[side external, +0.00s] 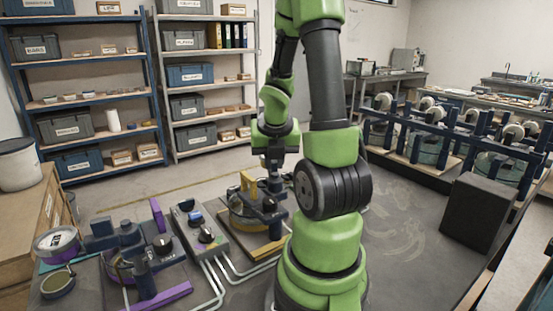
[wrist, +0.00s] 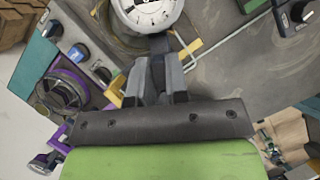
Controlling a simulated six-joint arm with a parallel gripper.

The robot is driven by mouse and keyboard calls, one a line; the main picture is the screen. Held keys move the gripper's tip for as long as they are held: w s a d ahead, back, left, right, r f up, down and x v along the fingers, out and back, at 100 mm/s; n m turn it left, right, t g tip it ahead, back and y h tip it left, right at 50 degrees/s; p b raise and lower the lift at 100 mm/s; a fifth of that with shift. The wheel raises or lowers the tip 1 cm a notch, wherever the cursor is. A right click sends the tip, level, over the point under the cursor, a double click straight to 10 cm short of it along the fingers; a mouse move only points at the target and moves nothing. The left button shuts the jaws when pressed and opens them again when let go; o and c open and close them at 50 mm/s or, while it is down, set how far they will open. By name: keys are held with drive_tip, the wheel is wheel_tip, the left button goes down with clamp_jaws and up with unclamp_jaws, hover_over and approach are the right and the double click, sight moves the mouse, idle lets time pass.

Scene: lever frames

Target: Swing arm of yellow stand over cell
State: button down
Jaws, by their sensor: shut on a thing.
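The yellow stand (side external: 262,250) is left of my arm in the side view, with a yellow upright part (side external: 247,181) and dark blue parts. Its round cell (side external: 238,219) is low beside the post, partly hidden. My gripper (side external: 273,168) points down at the stand's dark part. In the wrist view my gripper (wrist: 160,75) is shut on a dark bar of the swing arm (wrist: 158,45). A white round dial head (wrist: 148,12) lies beyond the fingers, above part of a round rim (wrist: 110,30). Yellow parts (wrist: 188,49) show beside the fingers. The exact grip is partly hidden.
A purple stand (side external: 165,292) with a round dial head (side external: 57,244) stands at left. A grey control box (side external: 200,233) with knobs and pale cables lies between the stands. A black box (side external: 480,212) stands at right. Shelves (side external: 85,90) line the back; open floor lies between.

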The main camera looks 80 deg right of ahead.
drive_tip(key=shift+w+n+t, duration=0.25)
drive_tip(key=shift+n+t, duration=0.05)
drive_tip(key=shift+n, duration=0.4)
drive_tip(key=c, duration=1.1)
unclamp_jaws()
drive_tip(key=shift+s+a+r, duration=0.1)
drive_tip(key=shift+r, duration=0.05)
drive_tip(key=shift+s+a+r, duration=0.1)
drive_tip(key=shift+a+r, duration=0.05)
drive_tip(key=shift+r, duration=0.5)
drive_tip(key=shift+v, duration=2.95)
drive_tip(key=shift+a, duration=0.1)
